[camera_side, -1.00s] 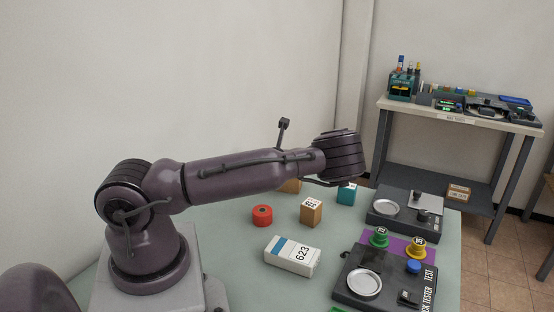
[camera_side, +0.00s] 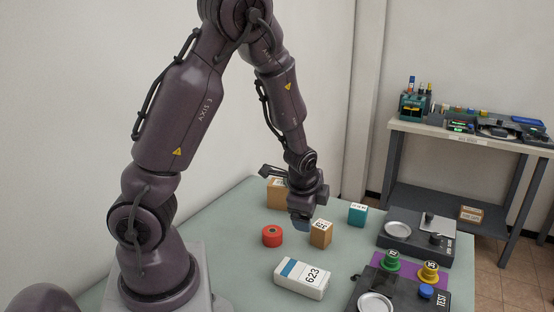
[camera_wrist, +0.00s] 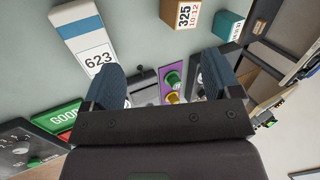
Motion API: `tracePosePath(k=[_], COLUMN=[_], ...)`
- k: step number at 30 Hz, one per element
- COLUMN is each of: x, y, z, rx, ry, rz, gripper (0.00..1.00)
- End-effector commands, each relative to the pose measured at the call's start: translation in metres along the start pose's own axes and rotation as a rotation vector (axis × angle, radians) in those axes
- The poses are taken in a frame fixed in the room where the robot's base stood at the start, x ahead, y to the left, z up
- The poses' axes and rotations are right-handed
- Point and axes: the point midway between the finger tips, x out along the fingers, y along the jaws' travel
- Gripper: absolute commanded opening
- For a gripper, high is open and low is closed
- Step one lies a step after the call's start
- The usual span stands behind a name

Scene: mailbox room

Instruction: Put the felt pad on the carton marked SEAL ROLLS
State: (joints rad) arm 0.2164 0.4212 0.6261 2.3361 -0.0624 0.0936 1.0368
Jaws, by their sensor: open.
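My gripper (camera_side: 302,222) points down over the table, beside a small brown carton. In the wrist view its two blue-faced fingers (camera_wrist: 162,72) stand apart with nothing between them. No carton shows a readable SEAL ROLLS mark. A brown carton (camera_side: 276,195) stands at the back, partly behind my wrist, its label too small to read. The small brown carton (camera_side: 321,236) reads 325 in the wrist view (camera_wrist: 180,14). A teal carton (camera_side: 357,216) has an unreadable label. I cannot pick out the felt pad for sure; a flat purple sheet (camera_side: 381,258) lies under green and yellow knobs.
Dark testers (camera_side: 408,242) with round pans fill the right side. A shelf bench (camera_side: 455,140) stands behind. The table's left part is clear.

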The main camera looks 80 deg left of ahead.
Motion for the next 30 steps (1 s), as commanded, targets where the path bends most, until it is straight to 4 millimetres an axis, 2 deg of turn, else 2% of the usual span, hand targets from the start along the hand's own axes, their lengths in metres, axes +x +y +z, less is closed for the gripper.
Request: tracePosePath(k=[1,3,7,12,15,18,21,30], x=[-0.023,-0.052,-0.111,-0.187,-0.221,-0.244,-0.257,-0.263], y=[0.004,0.013,0.028,0.05,0.065,0.078,0.086,0.092], z=[-0.013,-0.027,-0.041,-0.038,-0.028,-0.017,-0.009,-0.003], rx=[-0.087,-0.191,-0.351,-0.515,-0.592,-0.655,-0.7,-0.73], ry=[0.066,0.133,0.23,0.308,0.325,0.33,0.329,0.325], rz=[0.037,0.093,0.185,0.257,0.268,0.263,0.253,0.247], gripper=[0.83,0.83,0.83,0.83,0.83,0.83,0.83,0.83])
